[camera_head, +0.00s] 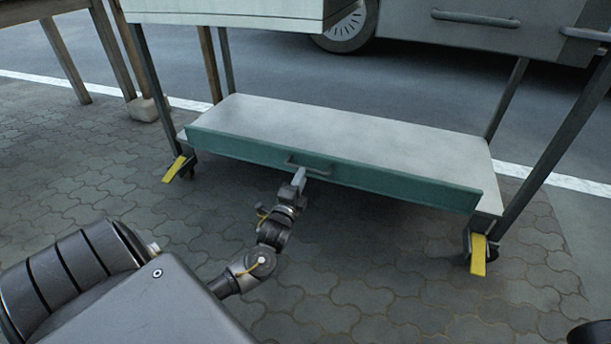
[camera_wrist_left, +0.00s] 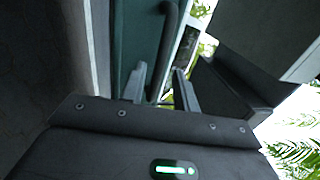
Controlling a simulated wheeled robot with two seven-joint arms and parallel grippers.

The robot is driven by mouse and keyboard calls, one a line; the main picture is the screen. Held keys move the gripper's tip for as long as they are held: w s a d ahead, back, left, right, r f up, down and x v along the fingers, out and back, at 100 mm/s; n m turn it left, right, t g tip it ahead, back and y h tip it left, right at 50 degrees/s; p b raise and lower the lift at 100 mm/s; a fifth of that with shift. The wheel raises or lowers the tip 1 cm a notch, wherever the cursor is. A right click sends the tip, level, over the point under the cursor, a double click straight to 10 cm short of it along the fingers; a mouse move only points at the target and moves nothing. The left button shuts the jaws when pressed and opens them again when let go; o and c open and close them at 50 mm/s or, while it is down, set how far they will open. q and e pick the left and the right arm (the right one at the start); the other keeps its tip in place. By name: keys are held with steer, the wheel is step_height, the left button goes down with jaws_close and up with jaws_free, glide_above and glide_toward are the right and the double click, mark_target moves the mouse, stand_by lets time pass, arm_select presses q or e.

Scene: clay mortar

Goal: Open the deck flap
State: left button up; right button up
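The deck flap is a long green panel (camera_head: 400,181) standing along the front edge of the cart's lower grey deck (camera_head: 350,130). A dark bar handle (camera_head: 310,167) sits near the middle of its face. My left gripper (camera_head: 300,177) is at this handle, reaching up from below. In the left wrist view the fingers of my left gripper (camera_wrist_left: 160,85) are spread apart, with the dark handle (camera_wrist_left: 168,45) running between or just beyond them. I cannot tell whether they touch it. My right gripper is not in view.
The cart stands on casters with yellow pedals (camera_head: 478,255) and (camera_head: 175,168). Its metal legs (camera_head: 553,150) flank the deck, and a white upper body (camera_head: 230,12) overhangs it. A grey vehicle (camera_head: 480,30) stands behind.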

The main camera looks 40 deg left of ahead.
mark_target(309, 169)
arm_select(q)
steer(key=b+x, duration=0.2)
steer(key=x, duration=0.2)
steer(key=shift+w+a, duration=0.1)
steer(key=shift+w, duration=0.25)
jaws_close()
